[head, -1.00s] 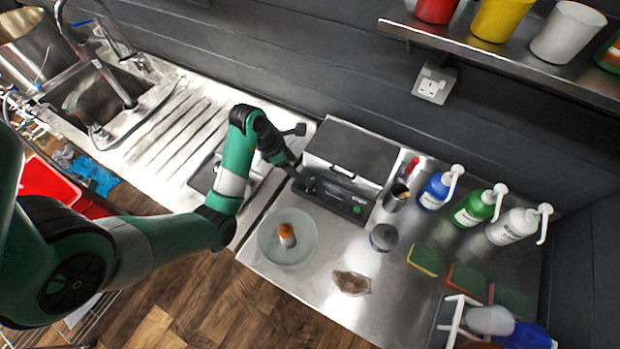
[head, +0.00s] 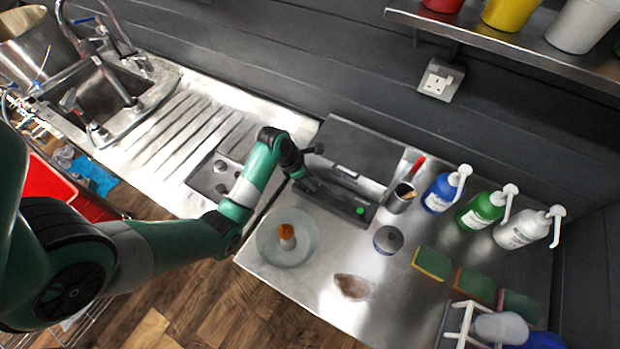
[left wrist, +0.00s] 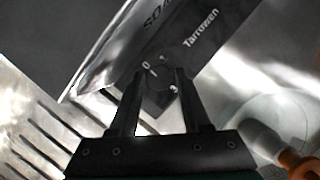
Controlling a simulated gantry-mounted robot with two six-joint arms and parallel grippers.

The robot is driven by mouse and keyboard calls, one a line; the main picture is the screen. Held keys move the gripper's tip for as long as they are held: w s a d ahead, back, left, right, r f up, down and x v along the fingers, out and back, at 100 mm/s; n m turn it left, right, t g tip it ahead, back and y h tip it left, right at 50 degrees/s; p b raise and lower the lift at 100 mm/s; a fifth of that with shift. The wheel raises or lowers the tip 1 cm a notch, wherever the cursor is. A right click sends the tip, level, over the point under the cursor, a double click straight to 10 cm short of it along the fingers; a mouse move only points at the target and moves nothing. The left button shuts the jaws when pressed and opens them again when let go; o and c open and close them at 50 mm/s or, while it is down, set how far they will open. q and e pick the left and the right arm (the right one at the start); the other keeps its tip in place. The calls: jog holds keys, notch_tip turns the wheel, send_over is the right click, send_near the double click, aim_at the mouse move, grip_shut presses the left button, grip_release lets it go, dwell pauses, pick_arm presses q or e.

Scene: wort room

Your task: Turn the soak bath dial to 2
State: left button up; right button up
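The soak bath (head: 362,146) is a grey, box-like unit at the back left of the steel bench, with a dark front panel (head: 345,204) and a small green light at its right end. My left gripper (head: 303,184) is down at the panel's left end, hiding the dial in the head view. In the left wrist view, the dark round dial (left wrist: 160,77) shows between the fingertips of my left gripper (left wrist: 160,72), which are apart. Marks 0, 1 and 3 show around it. I cannot tell whether the fingers touch it or where it points. My right gripper is not in view.
A glass bowl (head: 268,250) with an orange-topped item stands close in front of the panel. A metal cup (head: 399,200) and a small grey-topped jar (head: 387,240) stand to the right. A sink (head: 88,95) is at left.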

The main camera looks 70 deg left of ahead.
pick_arm(q)
grip_shut()
jog(key=shift+r, duration=0.1)
jog(key=shift+m+h+p, duration=0.3)
jog(key=shift+m+p, duration=0.35)
jog(key=shift+m, duration=0.05)
jog(key=shift+a+m+h+p, duration=0.15)
jog(key=shift+m+h+p, duration=0.35)
jog(key=shift+m, duration=0.7)
jog(key=m+g, duration=0.1)
jog(key=m, duration=0.1)
jog(key=shift+w+m+h, duration=0.1)
jog(key=shift+m+h, duration=0.3)
jog(key=shift+a+m+g+h+b, duration=0.1)
jog(key=shift+m+g+h+b, duration=0.25)
jog(key=shift+m, duration=0.75)
jog(key=shift+m+g+h+b, duration=0.15)
jog(key=shift+m+g+b, duration=0.25)
jog(key=shift+m, duration=0.7)
